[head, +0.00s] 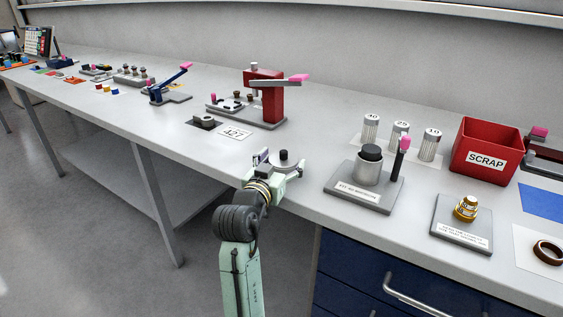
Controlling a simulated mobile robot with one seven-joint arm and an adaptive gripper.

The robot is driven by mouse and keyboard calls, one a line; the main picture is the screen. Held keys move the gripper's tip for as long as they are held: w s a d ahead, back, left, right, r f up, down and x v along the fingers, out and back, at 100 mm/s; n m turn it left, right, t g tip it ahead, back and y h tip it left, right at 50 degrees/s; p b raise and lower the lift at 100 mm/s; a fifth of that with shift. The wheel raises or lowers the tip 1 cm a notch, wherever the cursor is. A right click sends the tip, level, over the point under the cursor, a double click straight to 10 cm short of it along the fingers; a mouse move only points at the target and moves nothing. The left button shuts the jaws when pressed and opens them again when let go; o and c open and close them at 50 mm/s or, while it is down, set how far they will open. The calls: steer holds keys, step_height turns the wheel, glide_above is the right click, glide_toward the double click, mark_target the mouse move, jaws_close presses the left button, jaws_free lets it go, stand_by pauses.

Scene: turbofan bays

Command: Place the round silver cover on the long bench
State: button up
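The round silver cover (285,167) is a flat disc with a dark knob on top. It is level, knob up, at the front edge of the long bench (190,127). My gripper (283,163) reaches it from the front, with one finger at the left and one at the right of the disc. The fingers are wide apart and close to its rim. I cannot tell whether they press on it, or whether the cover rests on the bench top or is just above it.
Behind stand a red press (264,97), a small dark block (203,122) and a "427" card (235,132). To the right are a grey fixture (360,196), silver cylinders (400,137), a red SCRAP bin (484,150) and a brass fitting (466,208). Bare bench lies left of my gripper.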

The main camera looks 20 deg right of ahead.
steer(key=shift+o, duration=1)
steer(key=shift+r, duration=0.3)
steer(key=b+v, duration=0.2)
steer(key=v, duration=1)
steer(key=shift+a+f, duration=0.1)
